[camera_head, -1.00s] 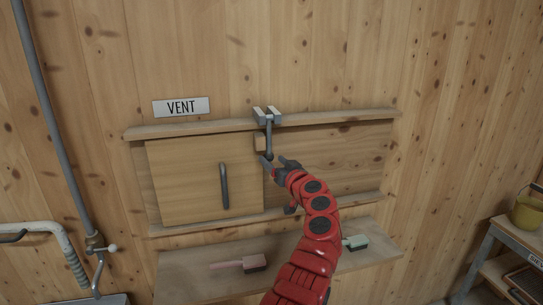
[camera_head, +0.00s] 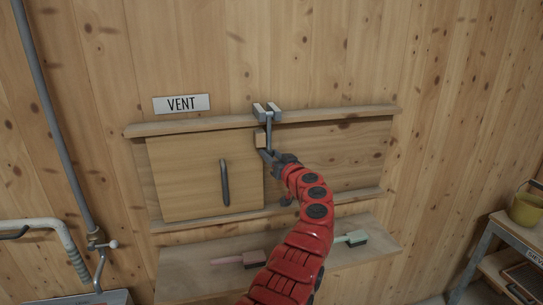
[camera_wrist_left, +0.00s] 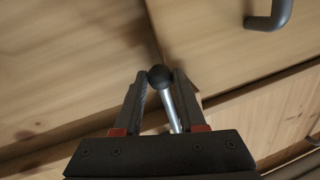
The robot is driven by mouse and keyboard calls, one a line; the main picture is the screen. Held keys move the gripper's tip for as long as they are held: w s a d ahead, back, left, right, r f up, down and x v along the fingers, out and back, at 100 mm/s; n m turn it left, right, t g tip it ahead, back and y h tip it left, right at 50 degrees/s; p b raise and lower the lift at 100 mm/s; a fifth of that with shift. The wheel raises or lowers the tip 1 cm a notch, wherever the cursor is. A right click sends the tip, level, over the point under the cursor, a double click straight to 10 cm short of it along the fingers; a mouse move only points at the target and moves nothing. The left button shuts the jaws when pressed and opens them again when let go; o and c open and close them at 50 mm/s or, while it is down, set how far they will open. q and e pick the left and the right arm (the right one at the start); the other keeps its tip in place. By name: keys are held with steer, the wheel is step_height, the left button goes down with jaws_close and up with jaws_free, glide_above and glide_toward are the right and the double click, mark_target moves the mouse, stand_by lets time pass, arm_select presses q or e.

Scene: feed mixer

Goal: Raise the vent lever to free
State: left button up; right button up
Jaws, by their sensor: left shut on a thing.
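My left gripper (camera_head: 268,156) is at the lever's lower end. In the left wrist view the same gripper (camera_wrist_left: 160,88) has one finger on each side of the ball and is shut on it. The fingers hide the lever's lower end in the head view. My right gripper is not in view.
A wooden sliding panel (camera_head: 190,180) with a dark handle (camera_head: 225,183) is left of the lever. A shelf (camera_head: 200,283) below holds a pink brush (camera_head: 238,260) and a green brush (camera_head: 352,238). A pipe (camera_head: 55,120) runs up the left wall.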

arm_select(q)
jaws_close()
steer(key=shift+r, duration=0.1)
stand_by(1.0)
steer(key=shift+s+d+r+g+p, duration=0.2)
steer(key=shift+s+g+p, duration=0.1)
steer(key=shift+p, duration=0.15)
steer(key=shift+s+g+h+p, duration=0.3)
steer(key=shift+s+h, duration=0.1)
steer(key=shift+s+d+r+m+g+h+b, duration=0.15)
steer(key=shift+s+d+r+g+h, duration=0.25)
steer(key=shift+s+g, duration=0.45)
steer(key=shift+s+d+r+m+g+h+b, duration=0.1)
steer(key=shift+s+d+r+m+g+h, duration=0.2)
steer(key=shift+s+r+g, duration=0.4)
steer(key=shift+s+d+r+m+g+h+b, duration=0.15)
steer(key=shift+s+r+g+h, duration=0.2)
steer(key=shift+s+g, duration=0.6)
